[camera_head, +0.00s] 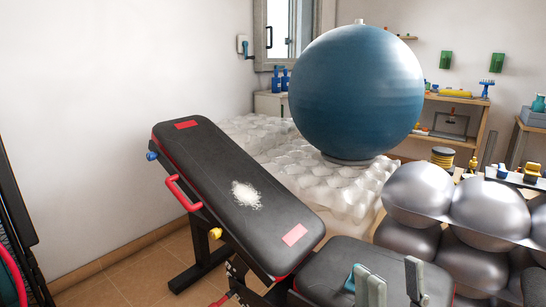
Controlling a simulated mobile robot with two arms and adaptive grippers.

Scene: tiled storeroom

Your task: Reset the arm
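My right gripper (390,272) shows at the bottom, over the bench seat. Its grey fingers stand apart with nothing visible between them, so it is open. My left gripper is not in view. A black weight bench (205,160) with red patches slopes across the middle, with a white powdery patch (246,195) on its backrest.
A big blue ball (357,95) rests on a pale bumpy surface (260,131) behind the bench. Silver balls (490,212) on a rack crowd the right. A shelf (455,124) stands at the back. Tiled floor (140,272) is free at lower left.

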